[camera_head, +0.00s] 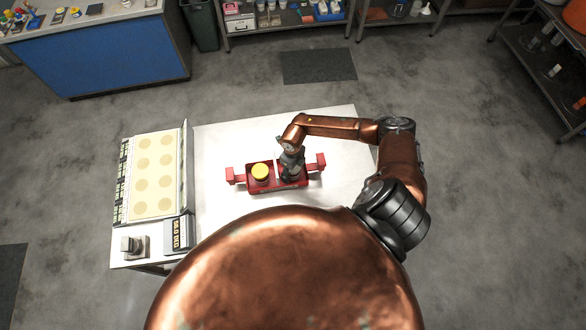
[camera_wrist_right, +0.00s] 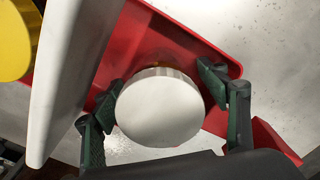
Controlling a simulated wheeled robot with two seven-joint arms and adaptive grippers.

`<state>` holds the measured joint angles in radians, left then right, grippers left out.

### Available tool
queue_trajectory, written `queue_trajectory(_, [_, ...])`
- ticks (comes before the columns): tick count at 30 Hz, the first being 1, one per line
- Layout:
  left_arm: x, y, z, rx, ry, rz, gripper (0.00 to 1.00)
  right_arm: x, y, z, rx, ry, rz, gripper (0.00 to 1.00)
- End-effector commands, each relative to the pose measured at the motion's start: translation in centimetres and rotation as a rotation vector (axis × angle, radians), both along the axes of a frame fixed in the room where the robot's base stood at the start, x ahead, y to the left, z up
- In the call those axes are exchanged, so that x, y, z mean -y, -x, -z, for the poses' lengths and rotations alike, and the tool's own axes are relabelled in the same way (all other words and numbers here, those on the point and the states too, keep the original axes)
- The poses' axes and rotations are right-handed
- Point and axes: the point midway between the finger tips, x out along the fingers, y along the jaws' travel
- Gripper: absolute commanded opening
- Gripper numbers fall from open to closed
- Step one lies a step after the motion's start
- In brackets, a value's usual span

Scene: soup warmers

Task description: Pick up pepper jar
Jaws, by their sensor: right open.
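A red caddy (camera_head: 250,184) with two compartments and side handles stands on the white table. A yellow-lidded jar (camera_head: 260,171) sits in its left compartment. My right gripper (camera_head: 291,166) points down over the right compartment and hides what is in it in the head view. In the right wrist view, a jar with a round, pale silver lid (camera_wrist_right: 160,108) stands in the red caddy (camera_wrist_right: 215,55) between the open fingers of my right gripper (camera_wrist_right: 164,84). No label shows, so I cannot tell the jar's contents. My left gripper is not in view.
A pale upright panel (camera_wrist_right: 75,70) stands between the silver lid and the yellow lid (camera_wrist_right: 14,38). A cream panel with round spots (camera_head: 155,175) and a small display box (camera_head: 179,234) sit at the table's left. The table is clear behind the caddy.

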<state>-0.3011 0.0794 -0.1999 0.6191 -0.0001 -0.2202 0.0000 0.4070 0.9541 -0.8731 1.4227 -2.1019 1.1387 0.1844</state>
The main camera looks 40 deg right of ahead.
Motion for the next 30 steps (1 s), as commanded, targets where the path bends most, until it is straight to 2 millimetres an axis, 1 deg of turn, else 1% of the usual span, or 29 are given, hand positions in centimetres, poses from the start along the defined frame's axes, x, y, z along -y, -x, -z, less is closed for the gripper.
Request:
queue_trajectory(6, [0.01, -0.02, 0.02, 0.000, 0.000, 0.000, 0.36, 0.06, 0.00, 0.12, 0.001, 0.000, 0.001, 0.68])
queue_trajectory(27, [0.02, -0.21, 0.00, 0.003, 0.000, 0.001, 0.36, 0.06, -0.01, 0.07, 0.001, 0.000, 0.001, 0.20])
queue_trajectory(30, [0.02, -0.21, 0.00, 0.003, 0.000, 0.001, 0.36, 0.05, -0.04, 0.04, 0.001, 0.000, 0.001, 0.18])
